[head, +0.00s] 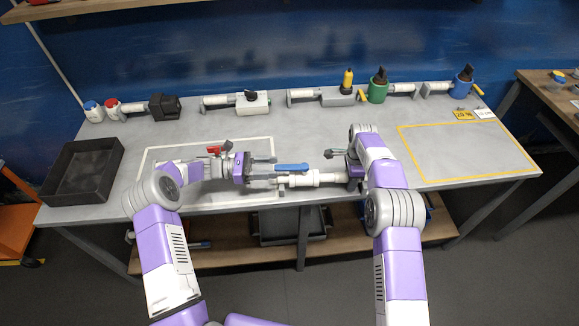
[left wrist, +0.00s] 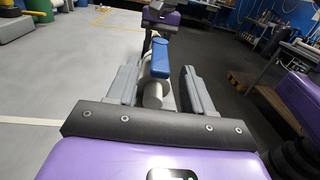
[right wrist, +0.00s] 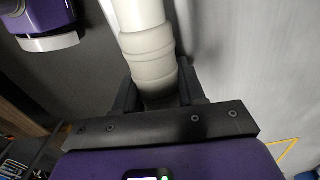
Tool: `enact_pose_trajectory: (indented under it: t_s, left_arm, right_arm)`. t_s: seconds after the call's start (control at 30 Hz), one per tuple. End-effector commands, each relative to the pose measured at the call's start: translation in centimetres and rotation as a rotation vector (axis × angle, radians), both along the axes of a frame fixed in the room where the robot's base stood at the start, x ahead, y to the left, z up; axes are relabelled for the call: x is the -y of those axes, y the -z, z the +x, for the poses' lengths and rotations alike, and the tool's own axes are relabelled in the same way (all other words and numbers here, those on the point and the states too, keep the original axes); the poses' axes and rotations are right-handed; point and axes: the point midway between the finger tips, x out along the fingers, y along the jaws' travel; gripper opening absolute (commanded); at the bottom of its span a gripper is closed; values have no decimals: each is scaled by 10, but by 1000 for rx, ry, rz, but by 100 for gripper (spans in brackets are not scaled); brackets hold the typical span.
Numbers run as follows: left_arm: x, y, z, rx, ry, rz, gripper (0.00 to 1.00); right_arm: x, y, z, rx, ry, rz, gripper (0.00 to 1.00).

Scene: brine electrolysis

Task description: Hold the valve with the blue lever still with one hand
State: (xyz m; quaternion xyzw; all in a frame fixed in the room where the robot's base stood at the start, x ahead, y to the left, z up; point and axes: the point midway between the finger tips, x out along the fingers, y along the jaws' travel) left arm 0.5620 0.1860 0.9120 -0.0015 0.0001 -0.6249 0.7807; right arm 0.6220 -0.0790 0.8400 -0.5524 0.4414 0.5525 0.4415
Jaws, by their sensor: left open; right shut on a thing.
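The valve with the blue lever (head: 299,180) lies level over the front of the table, its white body running left to right. Its blue lever (head: 291,167) points left along the top and also shows in the left wrist view (left wrist: 160,60). My right gripper (head: 334,167) is shut on the white pipe at the valve's right end; the right wrist view shows this white pipe (right wrist: 145,45) between the fingers. My left gripper (head: 264,170) is open at the valve's left end. In the left wrist view its fingers stand either side of the valve, with gaps showing.
A red-lever valve (head: 214,150) lies behind my left arm in the white-outlined area. A black tray (head: 83,172) stands at the left. Several pipe fittings and valves line the back, including a green one (head: 377,90). The yellow-outlined area (head: 465,155) at the right is clear.

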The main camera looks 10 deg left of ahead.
Motion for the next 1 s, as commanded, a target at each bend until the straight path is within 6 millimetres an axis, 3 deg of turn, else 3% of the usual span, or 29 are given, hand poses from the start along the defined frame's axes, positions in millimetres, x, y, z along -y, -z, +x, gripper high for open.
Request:
enact_pose_trajectory:
  t_s: [0.1,0.3,0.5,0.77,1.0]
  left_arm:
    - [25,0,5,0,4,0,51]
    - [54,0,12,2,2,1,51]
    - [65,0,14,2,0,1,51]
    - [66,0,15,2,0,1,51]
    - [66,0,15,2,0,2,14]
  right_arm:
    - [0,0,0,1,0,0,0]
    - [0,0,0,1,0,0,0]
    - [0,0,0,1,0,0,0]
    - [0,0,0,1,0,0,0]
    - [0,0,0,1,0,0,0]
